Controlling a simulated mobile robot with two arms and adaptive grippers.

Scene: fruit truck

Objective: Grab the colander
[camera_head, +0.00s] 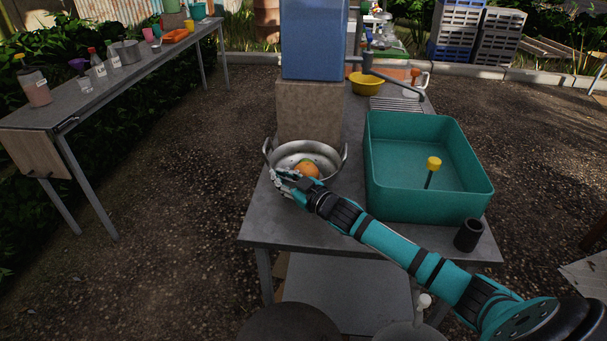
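The colander (331,158) looks like a round silver metal bowl with two side handles. It stands upright on the grey table in front of a cardboard-brown block. An orange fruit (307,170) lies in it. My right gripper (277,178) reaches in from the lower right and is at the colander's near left rim. Its fingers overlap the rim, and I cannot tell whether they are closed on it. My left gripper is not in view.
A teal basin (478,180) with a yellow-topped item stands right of the colander. A black cup (468,235) stands at the table's front right corner. A blue container (314,40) stands on the brown block (309,112) behind. A second table (95,90) is at the left.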

